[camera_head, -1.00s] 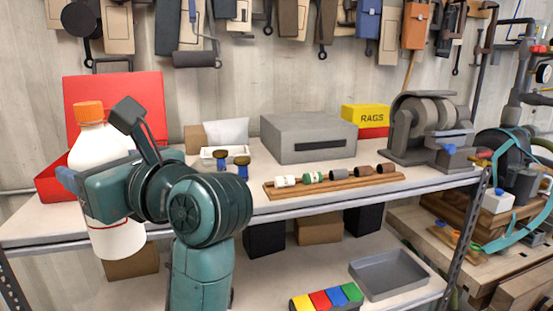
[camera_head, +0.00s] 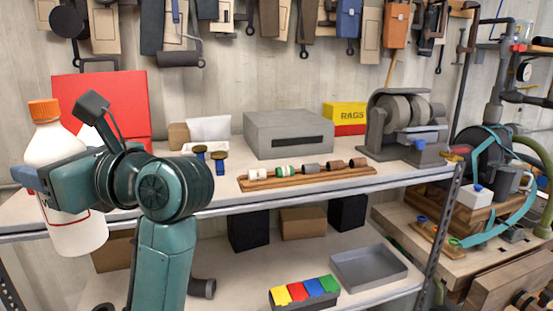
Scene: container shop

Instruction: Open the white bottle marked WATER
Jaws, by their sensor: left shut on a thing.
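A white bottle (camera_head: 62,230) with an orange screw cap (camera_head: 44,110) is at the left edge in the head view, upright with a slight tilt. The cap is on the bottle. A thin red line runs round its lower part; no WATER marking shows on the side I see. My left gripper (camera_head: 36,184) is shut around the bottle's middle and holds it in front of the shelf's front edge. The gripper hides part of the bottle's middle. My right gripper is not in view.
The shelf top (camera_head: 215,190) holds an open red box (camera_head: 105,100), a grey slotted box (camera_head: 288,135), a wooden rack (camera_head: 305,178) of small cylinders, a yellow RAGS box (camera_head: 345,112) and a bench grinder (camera_head: 405,130). A grey tray (camera_head: 370,268) stands on the lower shelf.

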